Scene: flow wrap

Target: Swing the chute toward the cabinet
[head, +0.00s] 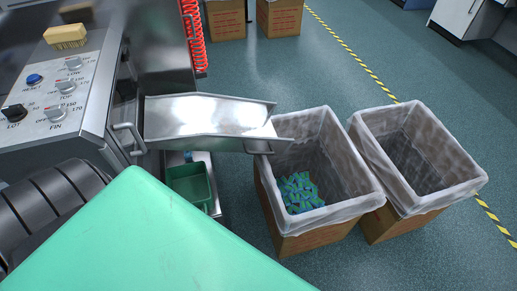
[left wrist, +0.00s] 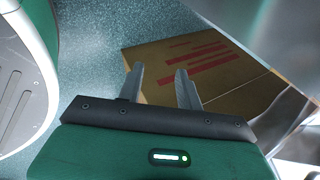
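The metal chute (head: 205,118) runs from the steel cabinet (head: 165,45) on the left out to the right. Its lower end reaches the near-left rim of a lined carton (head: 325,160). My left gripper (left wrist: 158,72) shows in the left wrist view with its two fingers apart and nothing between them. A brown carton (left wrist: 190,62) with red print lies beyond the fingers. Shiny metal stands at the right of that view; I cannot tell whether it is the chute. In the head view the left gripper is hidden. My right gripper is in neither view.
The first carton holds blue-green wrapped pieces (head: 300,192). A second lined carton (head: 415,160) beside it looks empty. A control panel (head: 62,92) with knobs, a brush (head: 65,36) and a green bin (head: 190,185) are near the chute.

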